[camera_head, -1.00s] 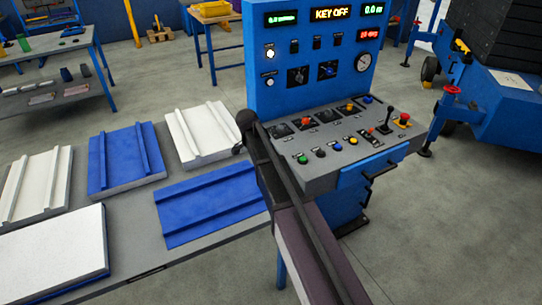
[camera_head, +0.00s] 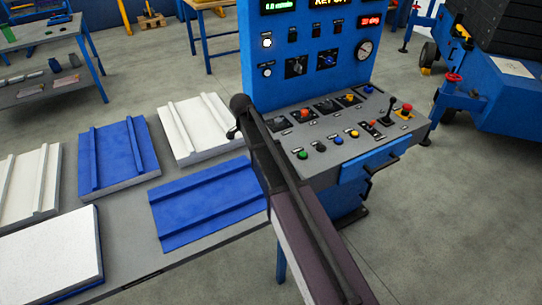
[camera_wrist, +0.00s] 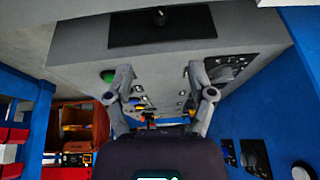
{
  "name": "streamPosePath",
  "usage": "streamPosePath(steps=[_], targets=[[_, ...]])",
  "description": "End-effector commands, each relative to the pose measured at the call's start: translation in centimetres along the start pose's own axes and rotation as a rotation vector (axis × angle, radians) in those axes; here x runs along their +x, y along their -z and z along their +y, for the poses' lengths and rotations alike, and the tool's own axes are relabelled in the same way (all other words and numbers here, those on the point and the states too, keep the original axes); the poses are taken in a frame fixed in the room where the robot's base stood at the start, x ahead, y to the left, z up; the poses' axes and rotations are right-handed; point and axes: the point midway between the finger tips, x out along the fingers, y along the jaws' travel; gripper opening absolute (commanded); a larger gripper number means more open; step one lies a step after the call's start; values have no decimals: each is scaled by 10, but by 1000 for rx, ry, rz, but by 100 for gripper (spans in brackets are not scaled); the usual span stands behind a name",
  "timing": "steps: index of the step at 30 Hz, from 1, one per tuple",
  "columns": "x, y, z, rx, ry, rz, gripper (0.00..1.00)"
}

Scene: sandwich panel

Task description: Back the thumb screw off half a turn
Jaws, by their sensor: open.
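In the head view my arm covers the left end of the control console (camera_head: 325,172), and the fingers cannot be made out. No thumb screw can be picked out there.
The console carries several buttons, including a green button (camera_head: 302,155), and a joystick (camera_head: 389,110). Its blue upright panel (camera_head: 310,88) rises behind. A grey table (camera_head: 125,235) on the left holds white and blue ribbed panels. A blue machine (camera_head: 500,95) stands right; floor before it is clear.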

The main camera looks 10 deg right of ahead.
Motion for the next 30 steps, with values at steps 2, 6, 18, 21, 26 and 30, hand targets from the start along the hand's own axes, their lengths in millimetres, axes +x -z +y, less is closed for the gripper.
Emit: streamPosePath(steps=[2,6,18,21,26,30], targets=[[2,0,0,0,0,0,71],[9,-1,0,0,0,0,71],[40,-3,0,-1,1,0,71],[48,-3,0,-2,1,0,71],[61,-3,0,-2,0,0,71],[73,-3,0,-2,0,0,71]])
